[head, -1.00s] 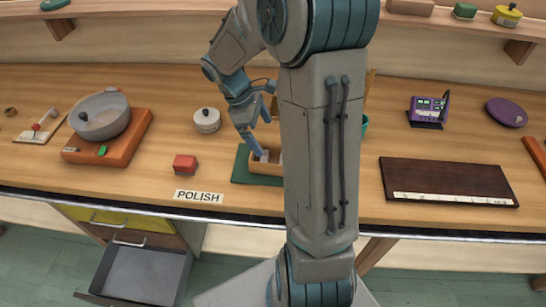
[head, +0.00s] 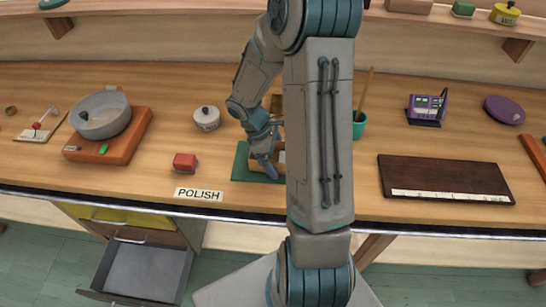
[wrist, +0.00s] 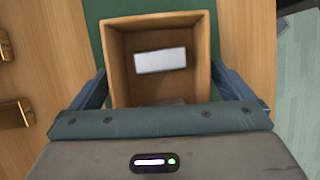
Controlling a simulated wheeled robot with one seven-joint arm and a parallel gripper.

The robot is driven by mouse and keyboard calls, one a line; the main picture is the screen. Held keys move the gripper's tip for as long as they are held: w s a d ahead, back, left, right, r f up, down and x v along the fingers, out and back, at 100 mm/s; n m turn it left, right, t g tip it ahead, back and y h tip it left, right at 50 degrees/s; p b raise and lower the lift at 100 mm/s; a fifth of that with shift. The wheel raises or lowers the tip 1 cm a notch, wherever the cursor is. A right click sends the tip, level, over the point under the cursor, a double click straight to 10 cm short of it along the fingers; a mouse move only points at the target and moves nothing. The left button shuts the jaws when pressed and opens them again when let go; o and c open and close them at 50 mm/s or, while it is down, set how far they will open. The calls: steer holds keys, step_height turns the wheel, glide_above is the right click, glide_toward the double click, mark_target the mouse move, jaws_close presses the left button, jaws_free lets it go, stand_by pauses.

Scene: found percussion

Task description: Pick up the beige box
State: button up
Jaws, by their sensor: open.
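The beige box (wrist: 204,62) is an open-topped, wooden-looking box standing on a green mat (head: 240,168). In the wrist view a pale grey-white block (wrist: 160,60) lies inside it. My gripper (wrist: 160,75) is open, with one finger to the left and one to the right of the box. Whether the fingers touch its walls I cannot tell. In the head view my gripper (head: 266,158) is down at the box and hides much of it, and my arm covers the area to its right.
A red block (head: 185,162) and the POLISH label (head: 199,195) are left of the mat. A white lidded pot (head: 206,118) stands behind them. A green cup (head: 359,124) with a stick stands right of my arm. A dark board (head: 445,178) lies farther right.

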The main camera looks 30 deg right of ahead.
steer(key=shift+f, duration=0.2)
stand_by(0.3)
steer(key=c, duration=1.1)
steer(key=shift+o, duration=0.2)
steer(key=shift+r, duration=0.15)
